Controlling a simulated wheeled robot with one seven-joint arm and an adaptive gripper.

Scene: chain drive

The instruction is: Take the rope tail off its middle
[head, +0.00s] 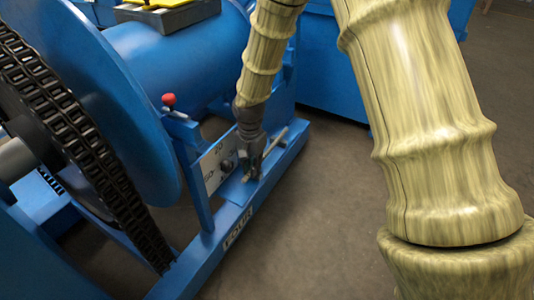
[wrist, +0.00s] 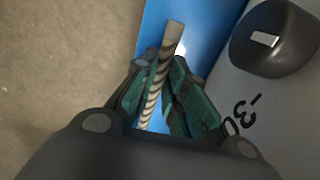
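The rope tail (wrist: 172,40) is a thin tan and dark striped piece in the wrist view. It runs between the fingers of my gripper (wrist: 164,75), and a stub with a blunt end sticks out past the tips. The green finger pads slant in and close on it from both sides. In the head view my gripper (head: 250,165) points down beside the dial panel, low over the blue frame. The rope is too small there to make out clearly, and its far part is hidden by the gripper.
A dial panel (head: 214,166) with a dark knob (wrist: 275,40) is close beside the fingers. A grey rod-like piece (head: 276,141) is right of them. A red-knobbed lever (head: 169,100), chain (head: 75,125) and blue wheel (head: 125,120) stand left. Bare floor (head: 310,210) lies right.

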